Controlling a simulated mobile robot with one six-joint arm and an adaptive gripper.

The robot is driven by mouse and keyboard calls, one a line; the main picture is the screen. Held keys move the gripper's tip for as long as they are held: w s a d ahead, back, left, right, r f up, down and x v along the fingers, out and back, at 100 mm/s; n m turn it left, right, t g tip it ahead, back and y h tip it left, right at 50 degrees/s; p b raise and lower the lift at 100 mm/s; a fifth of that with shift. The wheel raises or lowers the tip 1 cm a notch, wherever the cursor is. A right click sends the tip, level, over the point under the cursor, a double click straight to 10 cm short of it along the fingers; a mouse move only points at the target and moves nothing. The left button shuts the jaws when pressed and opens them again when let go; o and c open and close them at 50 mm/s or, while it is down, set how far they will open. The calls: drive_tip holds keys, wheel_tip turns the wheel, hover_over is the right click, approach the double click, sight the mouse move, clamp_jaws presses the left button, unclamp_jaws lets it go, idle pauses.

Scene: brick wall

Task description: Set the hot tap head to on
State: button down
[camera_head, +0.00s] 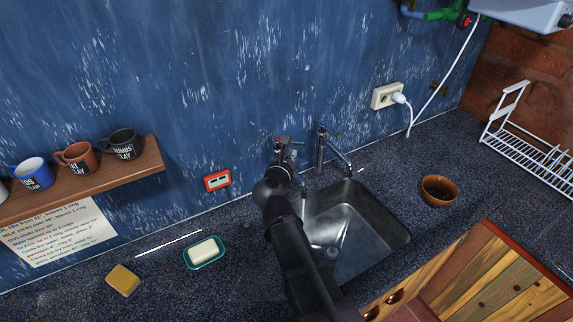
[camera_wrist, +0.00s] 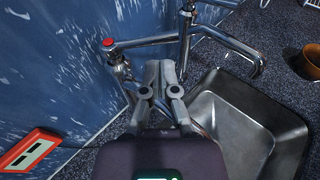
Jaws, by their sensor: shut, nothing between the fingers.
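The hot tap head (camera_wrist: 108,43) has a red cap and chrome body, and stands by the blue wall. In the head view its red mark (camera_head: 278,141) shows just above the end of my arm. A chrome bar runs right from near the red cap, behind my fingers. My gripper (camera_wrist: 160,68) is shut and empty, just right of the tap head and in front of the bar. Whether it touches the metal I cannot tell. My arm hides the lower tap in the head view. A second chrome tap (camera_head: 320,145) stands to the right.
The metal sink (camera_head: 385,232) lies right of my arm. A brown bowl (camera_head: 439,190) stands right of it. A mug shelf (camera_head: 100,182) juts from the wall further left.

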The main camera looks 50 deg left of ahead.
drive_tip(key=x, duration=0.4)
drive_tip(key=shift+w+f+b, duration=0.1)
drive_tip(key=shift+w+b, duration=0.05)
drive_tip(key=shift+b, duration=0.15)
